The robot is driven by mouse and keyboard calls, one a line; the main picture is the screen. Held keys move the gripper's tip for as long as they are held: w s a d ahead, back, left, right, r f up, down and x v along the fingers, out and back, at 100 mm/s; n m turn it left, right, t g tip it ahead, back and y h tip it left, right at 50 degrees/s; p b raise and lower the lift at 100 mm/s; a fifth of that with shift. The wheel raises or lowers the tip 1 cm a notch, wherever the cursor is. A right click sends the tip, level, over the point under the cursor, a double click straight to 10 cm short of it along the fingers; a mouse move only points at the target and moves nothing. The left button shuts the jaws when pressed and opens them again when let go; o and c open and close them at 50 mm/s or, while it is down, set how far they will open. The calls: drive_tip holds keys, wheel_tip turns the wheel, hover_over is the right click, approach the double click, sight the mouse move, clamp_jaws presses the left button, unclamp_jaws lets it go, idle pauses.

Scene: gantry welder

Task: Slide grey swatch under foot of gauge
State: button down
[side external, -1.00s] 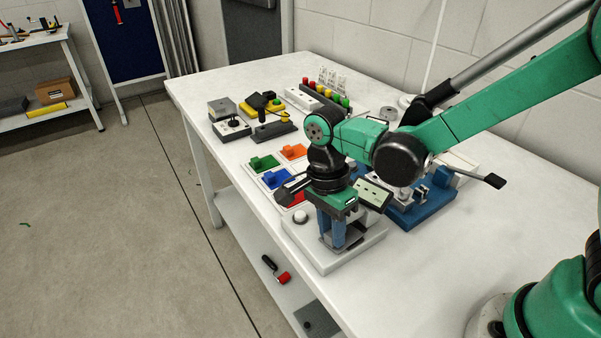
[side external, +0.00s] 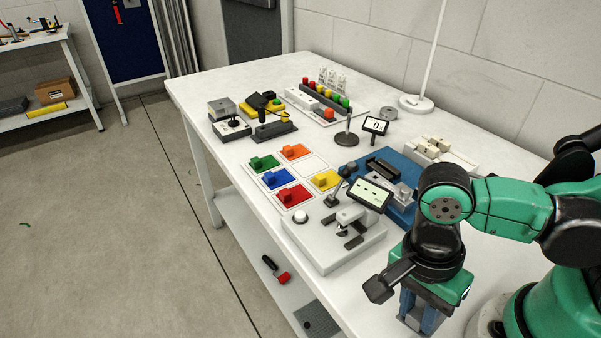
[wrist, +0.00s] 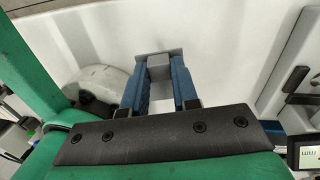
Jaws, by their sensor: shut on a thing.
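My gripper (side external: 418,312) is over the near right part of the bench, to the right of and apart from the gauge. In the wrist view its blue fingers (wrist: 160,85) are shut on a grey block, which appears to be the handle of the grey swatch (wrist: 160,54). In the side view the swatch is mostly hidden by the fingers. The gauge (side external: 325,240) has a pale grey base, a white round knob, a small arm with a foot (side external: 350,216) and a tilted display (side external: 370,195). Nothing grey and flat is clearly seen beneath the foot.
Coloured tiles with block handles (side external: 290,195) lie in a white-framed grid left of the gauge; one cell (side external: 311,164) is empty. A blue fixture (side external: 400,210) stands behind the gauge. A small display stand (side external: 347,138) and button boxes are further back.

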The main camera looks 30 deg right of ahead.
drive_tip(key=shift+s, duration=0.7)
drive_tip(key=w+a+r+t, duration=0.1)
drive_tip(key=w+a+r, duration=0.25)
drive_tip(key=w, duration=0.55)
drive_tip(key=m+t, duration=0.1)
approach(322, 243)
drive_tip(key=a+f, duration=0.2)
drive_tip(key=a, duration=0.3)
drive_tip(key=shift+d+f, duration=0.1)
drive_tip(key=shift+f, duration=0.95)
drive_tip(key=shift+d+f, duration=0.15)
drive_tip(key=shift+f, duration=0.95)
drive_tip(key=shift+f, duration=0.1)
drive_tip(key=shift+d, duration=0.45)
drive_tip(key=shift+d, duration=0.35)
drive_tip(key=shift+d, duration=1.1)
drive_tip(key=shift+d, duration=0.4)
